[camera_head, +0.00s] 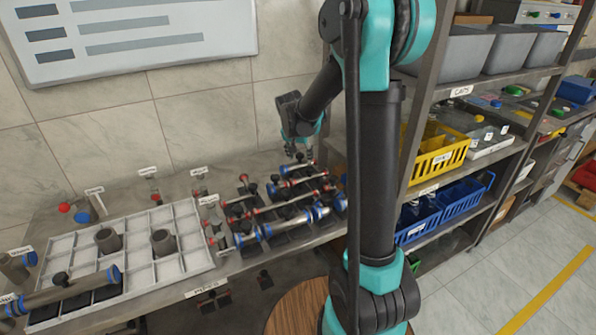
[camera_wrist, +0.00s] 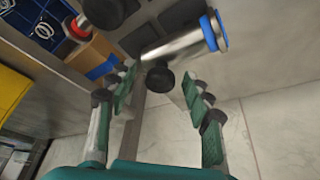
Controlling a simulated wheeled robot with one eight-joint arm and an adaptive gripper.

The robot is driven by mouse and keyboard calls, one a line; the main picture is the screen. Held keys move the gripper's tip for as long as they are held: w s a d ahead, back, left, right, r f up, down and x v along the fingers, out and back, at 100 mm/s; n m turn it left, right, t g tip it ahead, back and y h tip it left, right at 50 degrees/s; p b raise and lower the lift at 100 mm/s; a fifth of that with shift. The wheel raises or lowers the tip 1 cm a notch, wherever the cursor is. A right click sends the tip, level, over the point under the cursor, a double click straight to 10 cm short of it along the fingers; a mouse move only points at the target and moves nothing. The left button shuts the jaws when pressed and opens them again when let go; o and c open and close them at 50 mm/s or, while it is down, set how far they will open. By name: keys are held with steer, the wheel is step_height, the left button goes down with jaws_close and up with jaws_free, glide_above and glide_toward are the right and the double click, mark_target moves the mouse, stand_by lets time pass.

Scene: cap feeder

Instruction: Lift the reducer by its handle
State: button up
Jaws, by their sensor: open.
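In the wrist view a short metal piece (camera_wrist: 178,44) with a blue ring at its right end looks like the reducer; its narrower end is not clear. A black round knob (camera_wrist: 159,78), which seems to be its handle, shows between my fingertips. My gripper (camera_wrist: 160,86) is open, with a finger on each side of the knob and a gap to both. In the head view my gripper (camera_head: 298,151) points down over the back right of the bench, above the row of metal parts. Which part there is the reducer is hard to tell.
Metal parts with red ends (camera_head: 287,205) and black knobs lie close together on the bench. A white compartment tray (camera_head: 187,263) stands to the left. A shelf with a yellow crate (camera_head: 440,158) and a blue crate (camera_head: 462,202) is at right. The tiled wall is close behind.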

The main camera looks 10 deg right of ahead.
steer(key=shift+c, duration=0.6)
jaws_close()
